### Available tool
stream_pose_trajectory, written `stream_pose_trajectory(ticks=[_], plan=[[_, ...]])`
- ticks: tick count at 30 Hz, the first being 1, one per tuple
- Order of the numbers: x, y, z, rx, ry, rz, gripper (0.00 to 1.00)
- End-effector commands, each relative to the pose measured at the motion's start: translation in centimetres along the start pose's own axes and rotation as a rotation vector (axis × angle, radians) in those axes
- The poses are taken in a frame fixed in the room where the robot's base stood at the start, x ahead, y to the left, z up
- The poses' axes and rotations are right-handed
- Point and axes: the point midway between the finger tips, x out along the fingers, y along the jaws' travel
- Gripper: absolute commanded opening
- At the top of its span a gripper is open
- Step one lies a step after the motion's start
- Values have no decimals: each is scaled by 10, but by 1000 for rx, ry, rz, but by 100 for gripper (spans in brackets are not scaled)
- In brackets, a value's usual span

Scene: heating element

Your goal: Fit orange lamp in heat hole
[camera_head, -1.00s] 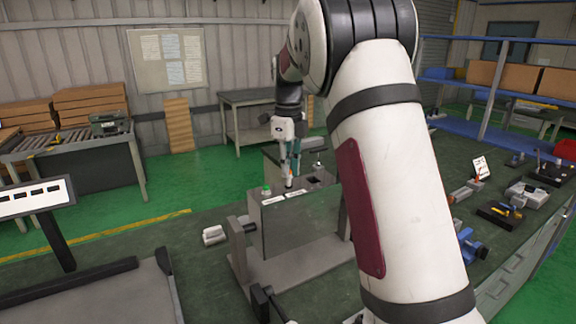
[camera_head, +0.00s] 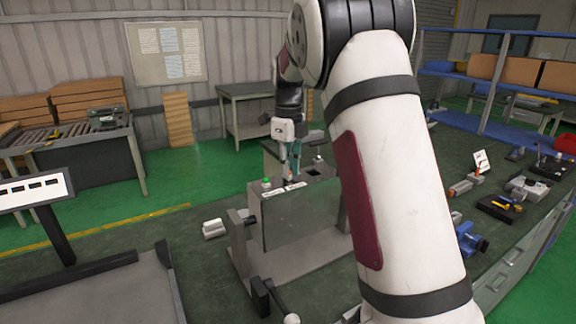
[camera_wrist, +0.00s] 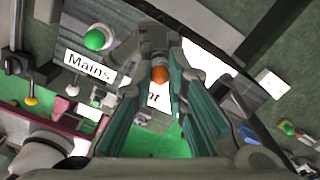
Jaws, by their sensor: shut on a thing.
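The orange lamp (camera_wrist: 160,75) shows between my fingertips in the wrist view. My gripper (camera_wrist: 160,82) is shut on it, directly over the labelled top of the panel box. In the head view my gripper (camera_head: 289,180) points down at the top of the grey panel box (camera_head: 305,220), close to its surface. A green lamp (camera_wrist: 97,39) stands on the same top, beside the "Mains" label (camera_wrist: 88,66); it also shows in the head view (camera_head: 266,183). A second label is partly covered by my fingers. The heat hole and the lamp's lower end are hidden, so I cannot tell whether it is inserted.
A bench with several small parts and tools (camera_head: 500,207) lies to the right, partly behind my arm. A grey frame (camera_head: 240,245) stands at the box's left. A white cylinder (camera_head: 213,228) lies left of that. Green floor is open at the left.

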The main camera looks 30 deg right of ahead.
Motion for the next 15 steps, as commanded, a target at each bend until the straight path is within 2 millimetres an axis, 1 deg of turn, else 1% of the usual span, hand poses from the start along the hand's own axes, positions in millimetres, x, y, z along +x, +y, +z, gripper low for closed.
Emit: stream_pose_trajectory(ticks=[6,7,8,9,10,15], plan=[[6,0,0,0,0,0,2],[6,0,0,0,0,0,16],[5,0,0,0,0,0,23],[5,0,0,0,0,0,32],[5,0,0,0,0,0,37],[5,0,0,0,0,0,37]])
